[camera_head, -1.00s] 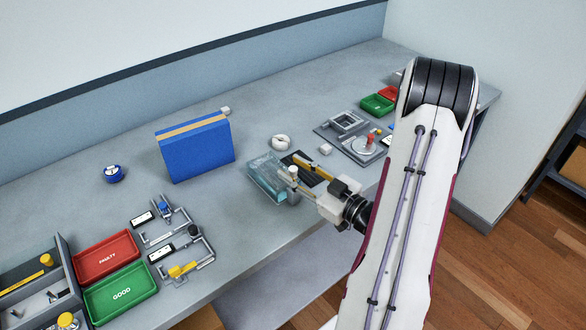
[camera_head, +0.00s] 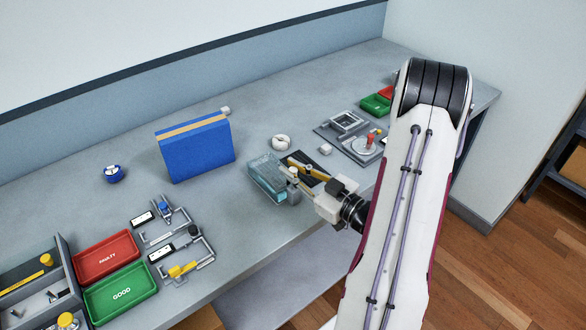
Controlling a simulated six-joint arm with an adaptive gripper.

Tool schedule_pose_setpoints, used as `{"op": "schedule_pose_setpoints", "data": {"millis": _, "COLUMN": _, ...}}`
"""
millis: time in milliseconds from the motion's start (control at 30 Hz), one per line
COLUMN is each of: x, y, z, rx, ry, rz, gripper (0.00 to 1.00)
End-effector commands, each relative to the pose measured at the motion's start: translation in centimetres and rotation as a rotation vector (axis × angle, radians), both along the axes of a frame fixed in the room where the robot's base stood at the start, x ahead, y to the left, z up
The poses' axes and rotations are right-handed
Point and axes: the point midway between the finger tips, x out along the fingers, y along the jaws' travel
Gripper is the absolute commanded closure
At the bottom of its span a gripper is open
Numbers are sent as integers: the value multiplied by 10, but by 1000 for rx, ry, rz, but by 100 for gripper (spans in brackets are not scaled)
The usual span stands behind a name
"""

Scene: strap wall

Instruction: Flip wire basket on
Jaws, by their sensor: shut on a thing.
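My gripper (camera_head: 290,172) is low over the bench at the right end of a clear bluish box (camera_head: 266,178). Its fingers are shut on a small pale knob at the box's end, mostly hidden between the fingertips. The box has see-through sides and a grey block (camera_head: 294,198) at its near right corner. A dark flat panel (camera_head: 314,168) lies just behind the fingers. No wire mesh or readable basket label shows, so I cannot tell which part is the wire basket.
A blue upright case (camera_head: 195,150) stands to the left. A grey fixture plate (camera_head: 340,140) with a red-topped knob (camera_head: 371,138) lies to the right. Red (camera_head: 107,252) and green (camera_head: 121,294) trays are front left.

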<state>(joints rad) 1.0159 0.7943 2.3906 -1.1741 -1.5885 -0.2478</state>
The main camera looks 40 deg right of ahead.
Motion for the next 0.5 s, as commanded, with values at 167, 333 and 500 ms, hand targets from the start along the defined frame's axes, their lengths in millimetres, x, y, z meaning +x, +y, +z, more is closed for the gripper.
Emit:
{"op": "schedule_pose_setpoints", "data": {"millis": 167, "x": 0, "y": 0, "z": -15, "rx": 2, "ry": 4, "rz": 0, "gripper": 100}}
{"op": "schedule_pose_setpoints", "data": {"millis": 333, "x": 0, "y": 0, "z": -29, "rx": 2, "ry": 2, "rz": 0, "gripper": 100}}
{"op": "schedule_pose_setpoints", "data": {"millis": 500, "x": 0, "y": 0, "z": -38, "rx": 1, "ry": 3, "rz": -1, "gripper": 100}}
